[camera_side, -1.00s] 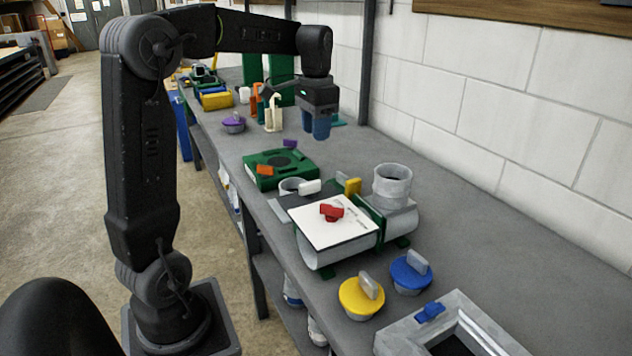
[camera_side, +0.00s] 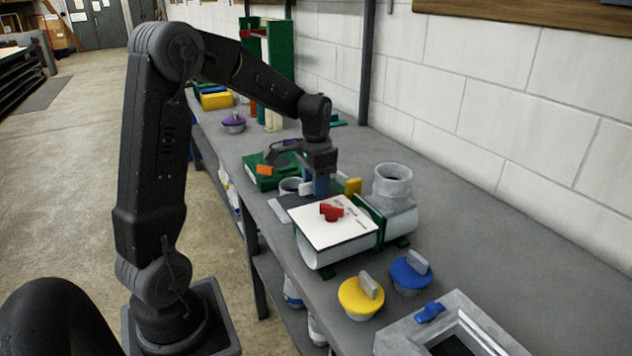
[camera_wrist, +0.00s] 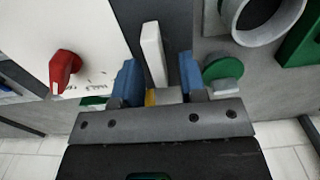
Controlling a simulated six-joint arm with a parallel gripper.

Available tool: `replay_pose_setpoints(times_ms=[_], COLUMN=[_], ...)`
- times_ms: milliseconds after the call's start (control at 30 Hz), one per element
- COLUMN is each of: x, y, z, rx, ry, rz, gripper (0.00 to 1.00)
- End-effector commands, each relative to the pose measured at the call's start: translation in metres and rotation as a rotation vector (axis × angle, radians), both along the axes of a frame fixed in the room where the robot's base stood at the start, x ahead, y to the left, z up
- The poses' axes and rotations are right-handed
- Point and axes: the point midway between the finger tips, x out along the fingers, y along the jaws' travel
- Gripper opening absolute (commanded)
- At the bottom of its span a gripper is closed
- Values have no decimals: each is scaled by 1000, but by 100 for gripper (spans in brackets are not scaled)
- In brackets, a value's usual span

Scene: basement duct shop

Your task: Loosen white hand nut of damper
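The damper is a grey duct with a white plate (camera_side: 333,228) and green bands, and carries a red handle (camera_side: 331,211). The handle also shows at the left of the wrist view (camera_wrist: 64,70). The white hand nut (camera_wrist: 153,52) appears as an upright white tab in the wrist view. My gripper (camera_wrist: 158,75) has its two blue fingers apart, one on each side of the tab, with a visible gap at the right. In the side view my gripper (camera_side: 320,188) is low at the damper's far end and hides much of the white nut (camera_side: 305,188).
A yellow tab (camera_side: 353,187) stands close to the right of my gripper. A vertical grey pipe (camera_side: 392,184) rises behind the duct. A green box (camera_side: 262,181) sits on the far side. Yellow (camera_side: 361,296) and blue (camera_side: 410,272) knobbed caps stand in front.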

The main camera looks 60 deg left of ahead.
Motion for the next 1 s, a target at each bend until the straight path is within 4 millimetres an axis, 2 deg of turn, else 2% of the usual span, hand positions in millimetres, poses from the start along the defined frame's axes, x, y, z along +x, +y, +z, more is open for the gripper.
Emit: replay_pose_setpoints(times_ms=[167, 567, 1000], x=[0, 0, 0], y=[0, 0, 1], z=[0, 0, 1], rx=[0, 0, 0], ry=[0, 0, 0], rz=[0, 0, 46], gripper=[38, 0, 0])
